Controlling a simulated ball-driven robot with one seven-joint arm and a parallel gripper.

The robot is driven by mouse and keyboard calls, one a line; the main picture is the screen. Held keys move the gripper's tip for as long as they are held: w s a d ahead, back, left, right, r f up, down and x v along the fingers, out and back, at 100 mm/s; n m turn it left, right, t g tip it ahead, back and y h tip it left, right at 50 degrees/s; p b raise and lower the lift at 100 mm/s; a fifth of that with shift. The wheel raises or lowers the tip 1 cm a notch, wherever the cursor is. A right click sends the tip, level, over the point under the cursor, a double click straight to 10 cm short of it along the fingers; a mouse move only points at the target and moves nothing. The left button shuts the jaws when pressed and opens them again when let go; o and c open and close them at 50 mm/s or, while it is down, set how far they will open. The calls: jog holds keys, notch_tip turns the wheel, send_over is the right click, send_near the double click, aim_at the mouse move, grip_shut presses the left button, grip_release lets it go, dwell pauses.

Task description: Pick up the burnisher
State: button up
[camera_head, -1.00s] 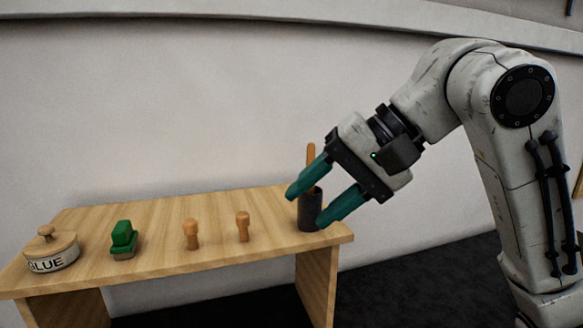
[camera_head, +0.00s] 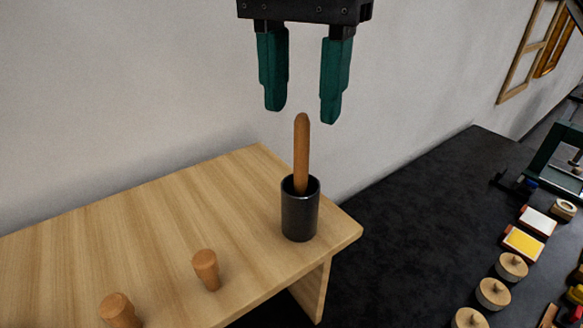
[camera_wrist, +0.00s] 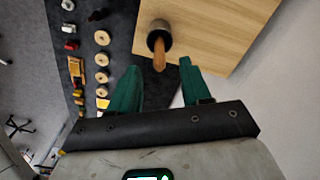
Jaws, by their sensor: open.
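The burnisher (camera_head: 302,150) shows as a wooden handle standing upright in a dark cylindrical cup (camera_head: 299,217) near the right end of the wooden table. Its lower part is hidden inside the cup. My gripper (camera_head: 303,114) is open and empty above the handle, fingers pointing down, with the handle's top just below and between the fingertips. In the wrist view the handle (camera_wrist: 159,58) and the cup (camera_wrist: 159,36) lie ahead of my gripper (camera_wrist: 158,76), between the two green fingers. I cannot see any contact.
Two wooden peg-like pieces (camera_head: 206,270) (camera_head: 119,310) stand on the table (camera_head: 130,215) to the left of the cup. The table's right edge is close to the cup. Further right, wooden lidded jars (camera_head: 493,292) and coloured pads (camera_head: 523,243) stand on a dark surface.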

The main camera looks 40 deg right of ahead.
aim_at(301, 161)
notch_tip(301, 161, down, 8)
jog(key=shift+f+p, duration=0.2)
jog(key=shift+p, duration=0.4)
grip_shut()
